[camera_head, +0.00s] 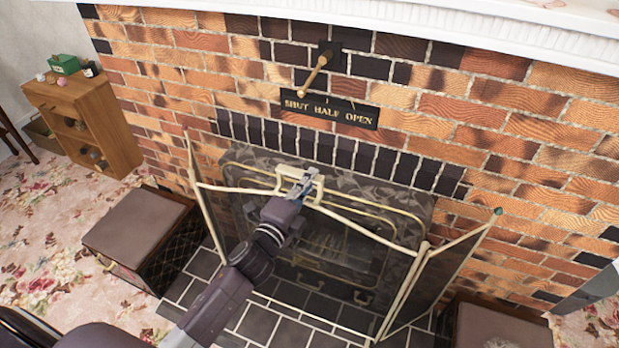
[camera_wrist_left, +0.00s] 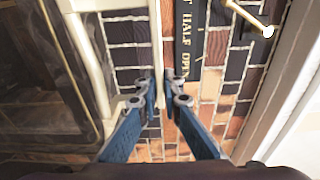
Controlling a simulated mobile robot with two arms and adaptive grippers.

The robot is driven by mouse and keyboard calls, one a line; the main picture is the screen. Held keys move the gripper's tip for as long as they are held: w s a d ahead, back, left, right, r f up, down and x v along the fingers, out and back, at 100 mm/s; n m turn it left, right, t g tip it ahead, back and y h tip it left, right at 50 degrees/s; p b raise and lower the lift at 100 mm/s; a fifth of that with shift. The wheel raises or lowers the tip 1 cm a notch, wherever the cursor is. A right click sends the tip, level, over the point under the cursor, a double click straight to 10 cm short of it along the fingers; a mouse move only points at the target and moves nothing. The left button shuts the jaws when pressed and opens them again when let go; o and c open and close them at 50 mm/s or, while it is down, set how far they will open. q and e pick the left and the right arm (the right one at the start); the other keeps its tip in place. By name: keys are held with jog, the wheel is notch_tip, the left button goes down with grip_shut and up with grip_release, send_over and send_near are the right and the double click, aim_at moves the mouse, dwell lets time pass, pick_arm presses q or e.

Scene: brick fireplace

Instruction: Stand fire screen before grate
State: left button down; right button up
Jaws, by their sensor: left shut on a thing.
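The fire screen (camera_head: 425,255) has a pale brass frame and dark see-through mesh panels, with side panels angled out. It is upright in front of the fireplace opening. My left gripper (camera_head: 306,188) is shut on the top of the screen, at its handle. In the left wrist view the blue fingers (camera_wrist_left: 160,92) close on a thin cream bar of the frame. The grate (camera_head: 335,245) shows dimly through the mesh, inside the dark patterned surround. The arm hides part of the screen, and I cannot tell whether its feet touch the tiles. My right gripper is not in view.
Two brown-topped boxes (camera_head: 140,228) (camera_head: 495,328) flank the dark tiled hearth (camera_head: 262,325). A wooden shelf (camera_head: 95,125) stands at the left. A lever (camera_head: 316,72) and a "SHUT HALF OPEN" plate (camera_head: 330,109) are on the brick wall. Flowered carpet (camera_head: 45,260) is clear at left.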

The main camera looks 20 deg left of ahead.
pick_arm(q)
jog(key=shift+r, duration=0.45)
jog(key=c, duration=2)
grip_release()
jog(key=shift+o, duration=0.8)
jog(key=shift+s+f, duration=0.1)
jog(key=shift+f, duration=0.55)
jog(key=shift+o, duration=0.6)
jog(key=shift+r, duration=0.2)
jog(key=shift+s, duration=0.15)
